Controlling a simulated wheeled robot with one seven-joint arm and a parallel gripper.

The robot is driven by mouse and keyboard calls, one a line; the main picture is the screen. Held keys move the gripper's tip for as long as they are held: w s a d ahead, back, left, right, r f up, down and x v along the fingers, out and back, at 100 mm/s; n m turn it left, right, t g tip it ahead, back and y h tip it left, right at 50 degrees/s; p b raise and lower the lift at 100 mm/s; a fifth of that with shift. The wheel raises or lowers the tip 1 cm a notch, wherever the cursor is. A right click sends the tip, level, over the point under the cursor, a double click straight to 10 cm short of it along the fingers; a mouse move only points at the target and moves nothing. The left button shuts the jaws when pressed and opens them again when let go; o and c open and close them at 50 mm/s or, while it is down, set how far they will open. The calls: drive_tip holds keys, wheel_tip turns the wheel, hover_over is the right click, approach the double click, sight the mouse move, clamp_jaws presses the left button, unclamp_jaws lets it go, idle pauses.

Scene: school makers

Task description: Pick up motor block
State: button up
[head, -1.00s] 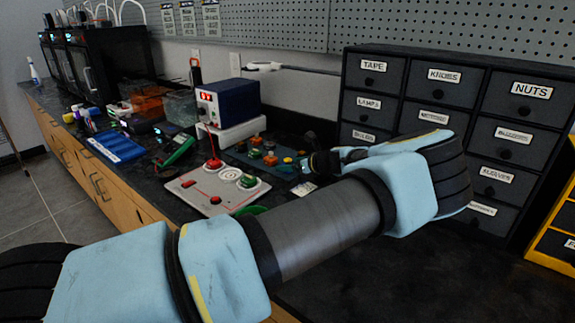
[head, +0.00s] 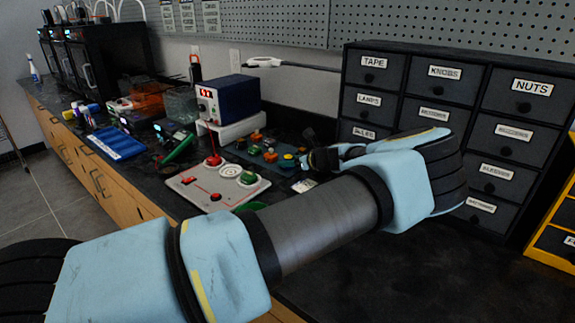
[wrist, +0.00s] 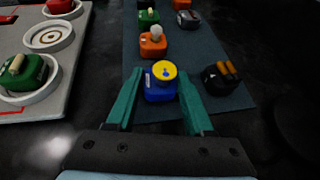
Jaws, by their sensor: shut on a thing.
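The motor block is a blue block with a yellow round top (wrist: 160,86), in the middle of the wrist view. My gripper (wrist: 160,74) has its two teal fingers on either side of it, shut on it. The block appears at or just over the front part of the dark blue mat (wrist: 193,50); I cannot tell whether it touches the mat. In the head view, the block's yellow top (head: 287,160) shows just left of my dark gripper (head: 310,160), and my arm reaches across the bench.
On the mat stand an orange block (wrist: 153,46), a green block (wrist: 148,18) and a grey block (wrist: 188,19). A black block with orange parts (wrist: 221,77) is close to the right finger. A grey board (head: 218,187) lies left of the mat. A drawer cabinet (head: 425,145) stands right.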

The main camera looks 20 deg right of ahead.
clamp_jaws()
drive_tip(key=shift+r, duration=0.15)
